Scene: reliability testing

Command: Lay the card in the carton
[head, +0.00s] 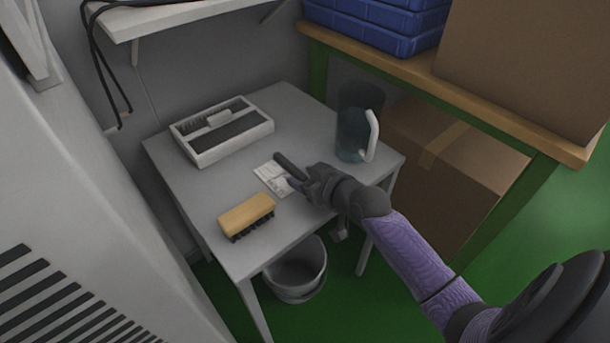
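A small white card (270,176) with dark print lies on the grey table, between a brush and my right gripper. My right gripper (299,179) reaches in from the lower right, low over the table at the card's right edge. A dark bar-like shape (291,166) sits beside its fingers; I cannot tell if it is a finger or a separate thing. The fingers' gap and any contact with the card are unclear. A brown taped carton (480,170) stands under the wooden bench at the right; its inside is not visible. My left gripper is out of view.
The grey table (290,105) also holds a white tray with dark inserts (222,132), a wooden brush (246,214) and a clear jug (352,135). A bin (297,270) stands below. Blue cases (375,25) and another brown box (530,70) sit on the bench.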

